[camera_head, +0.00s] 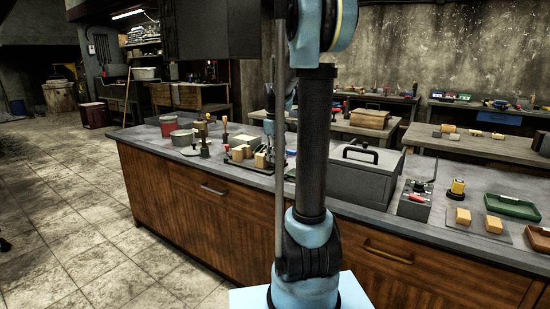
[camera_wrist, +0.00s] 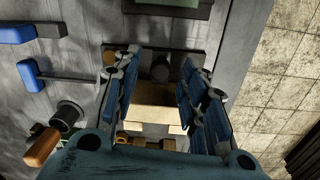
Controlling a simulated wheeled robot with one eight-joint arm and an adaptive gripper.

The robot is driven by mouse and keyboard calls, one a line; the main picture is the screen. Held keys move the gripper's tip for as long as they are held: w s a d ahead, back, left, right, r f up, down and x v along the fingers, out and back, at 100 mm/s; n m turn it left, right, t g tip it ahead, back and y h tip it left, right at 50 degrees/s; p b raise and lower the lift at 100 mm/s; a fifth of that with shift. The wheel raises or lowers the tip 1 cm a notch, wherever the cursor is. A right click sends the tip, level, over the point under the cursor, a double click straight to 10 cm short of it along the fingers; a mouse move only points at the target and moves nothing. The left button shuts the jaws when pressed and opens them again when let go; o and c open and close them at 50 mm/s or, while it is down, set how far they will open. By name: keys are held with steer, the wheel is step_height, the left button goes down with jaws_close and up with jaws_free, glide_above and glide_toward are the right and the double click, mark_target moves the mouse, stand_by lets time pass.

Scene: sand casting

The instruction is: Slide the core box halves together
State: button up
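In the wrist view my gripper (camera_wrist: 158,78) is open, with its two blue fingers apart. A pale wooden block (camera_wrist: 155,95) shows between them, with a wider light ledge below it; I see no clear contact. More small wooden pieces (camera_wrist: 133,138) lie nearer my palm, partly hidden. I cannot tell for sure which are the core box halves.
A large grey lidded box (camera_head: 350,182) stands on the grey bench (camera_head: 440,238). Blue-ended tools (camera_wrist: 30,72) and an orange-handled tool (camera_wrist: 42,147) lie left of my gripper.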

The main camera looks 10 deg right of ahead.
mark_target(261, 162)
steer(key=shift+f, duration=0.35)
jaws_close()
steer(key=shift+w, duration=0.1)
steer(key=shift+w+a, duration=1.6)
steer(key=shift+a, duration=0.05)
jaws_free()
